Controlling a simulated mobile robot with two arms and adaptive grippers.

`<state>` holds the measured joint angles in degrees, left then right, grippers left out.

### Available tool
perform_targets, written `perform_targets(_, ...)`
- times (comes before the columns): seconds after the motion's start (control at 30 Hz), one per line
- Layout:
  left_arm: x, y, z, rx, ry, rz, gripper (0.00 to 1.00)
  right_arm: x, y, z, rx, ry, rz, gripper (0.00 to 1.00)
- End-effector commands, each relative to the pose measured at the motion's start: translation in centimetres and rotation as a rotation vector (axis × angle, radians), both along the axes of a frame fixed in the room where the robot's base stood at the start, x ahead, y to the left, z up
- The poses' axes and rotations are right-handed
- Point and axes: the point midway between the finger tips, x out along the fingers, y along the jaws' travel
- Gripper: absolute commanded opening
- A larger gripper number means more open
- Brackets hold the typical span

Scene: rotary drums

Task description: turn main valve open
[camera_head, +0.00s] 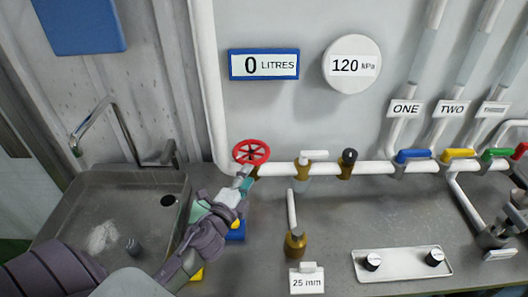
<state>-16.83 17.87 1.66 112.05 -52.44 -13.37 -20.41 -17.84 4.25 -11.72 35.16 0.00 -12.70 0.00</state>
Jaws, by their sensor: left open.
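A red handwheel (251,151) sits on the white pipe at the back of the counter, left of the other valves. No label is readable on it. My left arm reaches in from the lower left, and my left gripper (243,179) is open just below the wheel. Its fingertips are close under the rim; I cannot tell whether they touch it. The gripper hides part of the pipe and counter below the wheel. My right gripper does not show.
A white-handled brass valve (314,156) and a black-knobbed fitting (347,158) stand right of the wheel. Blue (413,155), yellow (459,154) and green (496,153) handles follow. A sink (75,190) with a faucet lies left. Displays read 0 litres (264,65) and 120 kPa (351,64).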

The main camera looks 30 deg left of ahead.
Motion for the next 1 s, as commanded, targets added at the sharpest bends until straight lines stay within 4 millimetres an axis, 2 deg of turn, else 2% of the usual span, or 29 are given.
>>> perform_targets(0.03, 1.3, 0.2, 0.4, 0.001, -0.002, 0.002, 0.44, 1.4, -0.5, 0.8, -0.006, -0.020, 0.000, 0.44)
perform_targets(0.1, 2.8, 0.4, 0.5, 0.000, -0.001, 0.002, 0.44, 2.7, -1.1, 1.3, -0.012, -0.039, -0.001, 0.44)
perform_targets(0.2, 5.0, 0.7, 0.4, 0.000, -0.001, 0.003, 0.44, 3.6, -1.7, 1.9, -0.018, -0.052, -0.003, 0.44)
perform_targets(0.33, 7.4, 1.0, 0.2, 0.000, 0.000, 0.004, 0.44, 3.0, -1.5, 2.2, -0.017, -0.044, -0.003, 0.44)
perform_targets(0.5, 9.7, 1.3, 0.1, -0.001, 0.000, 0.004, 0.44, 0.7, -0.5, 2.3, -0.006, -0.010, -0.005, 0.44)
perform_targets(0.67, 10.5, 1.4, 0.0, 0.000, 0.001, 0.002, 0.44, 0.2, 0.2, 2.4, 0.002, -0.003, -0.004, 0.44)
perform_targets(0.93, 10.6, 1.4, 0.0, 0.000, 0.001, 0.002, 0.44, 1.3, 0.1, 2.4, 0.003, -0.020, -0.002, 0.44)
perform_targets(1.0, 10.6, 1.4, 0.0, 0.000, 0.001, 0.002, 0.34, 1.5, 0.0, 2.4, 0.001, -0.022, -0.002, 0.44)
